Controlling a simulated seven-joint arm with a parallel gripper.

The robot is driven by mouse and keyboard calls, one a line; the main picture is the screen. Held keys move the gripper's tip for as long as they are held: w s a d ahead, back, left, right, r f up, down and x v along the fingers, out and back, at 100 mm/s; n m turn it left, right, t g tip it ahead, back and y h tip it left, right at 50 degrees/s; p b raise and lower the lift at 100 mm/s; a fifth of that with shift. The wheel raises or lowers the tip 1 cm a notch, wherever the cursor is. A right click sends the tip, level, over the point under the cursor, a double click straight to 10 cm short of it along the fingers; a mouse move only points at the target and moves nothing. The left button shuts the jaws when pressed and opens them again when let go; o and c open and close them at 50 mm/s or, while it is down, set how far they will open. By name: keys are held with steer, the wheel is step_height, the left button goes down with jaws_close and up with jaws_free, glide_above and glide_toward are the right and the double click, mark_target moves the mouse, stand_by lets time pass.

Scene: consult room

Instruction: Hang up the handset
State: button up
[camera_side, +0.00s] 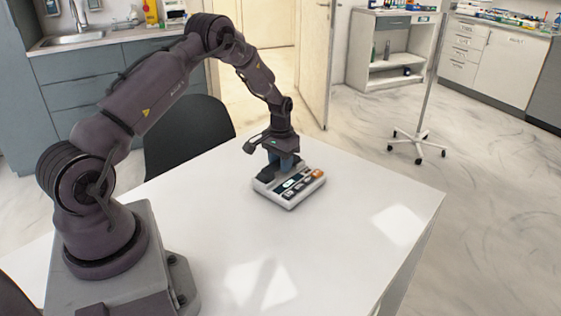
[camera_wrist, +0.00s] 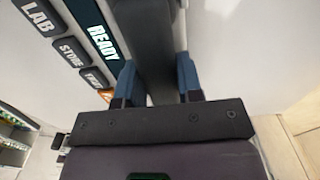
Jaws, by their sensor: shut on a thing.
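The phone base (camera_side: 292,198) is white with a dark display and dark buttons, plus one orange button. It stands on the white table. My gripper (camera_side: 273,164) points down over the base's left part. In the wrist view its two blue fingers (camera_wrist: 157,84) are shut on the dark grey handset (camera_wrist: 147,35), one on each side. The handset lies alongside the base's READY display and buttons (camera_wrist: 75,50). In the side view the handset (camera_side: 264,184) shows at the base's left edge, partly hidden by my gripper. I cannot tell whether it rests in the cradle or is just above it.
The white table (camera_side: 350,230) is clear around the phone. A black chair (camera_side: 190,135) stands at its far edge. A wheeled stand (camera_side: 418,140) is on the floor beyond. Counters and a shelf unit (camera_side: 390,50) line the back, apart from the table.

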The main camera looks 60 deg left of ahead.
steer(key=o, duration=1.4)
steer(key=shift+c, duration=0.2)
steer(key=shift+r, duration=3.5)
